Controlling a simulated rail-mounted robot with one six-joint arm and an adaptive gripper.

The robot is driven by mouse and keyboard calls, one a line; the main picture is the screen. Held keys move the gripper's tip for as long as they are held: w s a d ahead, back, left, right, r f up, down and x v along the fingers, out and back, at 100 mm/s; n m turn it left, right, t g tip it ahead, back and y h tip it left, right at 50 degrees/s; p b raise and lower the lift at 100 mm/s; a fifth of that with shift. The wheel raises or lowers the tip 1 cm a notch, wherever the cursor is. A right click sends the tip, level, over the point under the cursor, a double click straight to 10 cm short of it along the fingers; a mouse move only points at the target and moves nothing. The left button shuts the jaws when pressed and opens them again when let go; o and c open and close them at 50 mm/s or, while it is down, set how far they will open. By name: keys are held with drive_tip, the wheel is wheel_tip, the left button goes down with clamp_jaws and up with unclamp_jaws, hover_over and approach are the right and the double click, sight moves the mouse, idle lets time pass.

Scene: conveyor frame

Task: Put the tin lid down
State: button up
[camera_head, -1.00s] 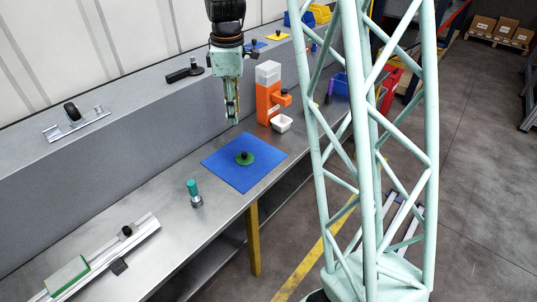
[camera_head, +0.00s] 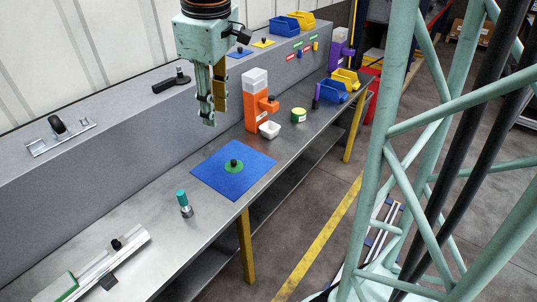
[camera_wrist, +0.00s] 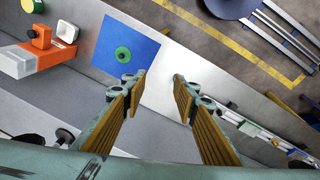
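The tin lid is a green disc with a black knob (camera_head: 233,165). It lies flat on the blue mat (camera_head: 207,178) on the steel bench. It also shows in the wrist view (camera_wrist: 123,54), on the mat (camera_wrist: 103,32) ahead of the left finger. My gripper (camera_head: 209,117) hangs above the bench, up and to the left of the lid in the head view, clear of it. In the wrist view my gripper (camera_wrist: 159,82) has its fingers spread with nothing between them. A green and cream tin (camera_head: 299,115) stands further along the bench.
An orange dispenser (camera_head: 258,108) and small white bowl (camera_head: 270,129) stand beyond the mat. A teal-handled tool (camera_head: 184,203) stands in front, with a rail fixture (camera_head: 98,268) nearer. Blue and yellow bins (camera_head: 333,92) sit at the far end. A raised grey ledge (camera_head: 120,120) runs behind.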

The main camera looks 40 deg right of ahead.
drive_tip(key=s+a+r+m, duration=0.2)
drive_tip(key=s, duration=0.7)
drive_tip(key=s+a+r+m+t, duration=0.1)
drive_tip(key=s+a+r+m, duration=0.1)
drive_tip(key=s, duration=0.7)
drive_tip(key=s+a+r+m, duration=0.2)
drive_tip(key=s+a, duration=0.1)
drive_tip(key=s, duration=0.6)
drive_tip(key=shift+s+a+m+t, duration=0.25)
drive_tip(key=shift+s+m+t, duration=0.15)
wheel_tip(320, 180, down, 5)
drive_tip(key=b, duration=0.5)
drive_tip(key=shift+f, duration=0.1)
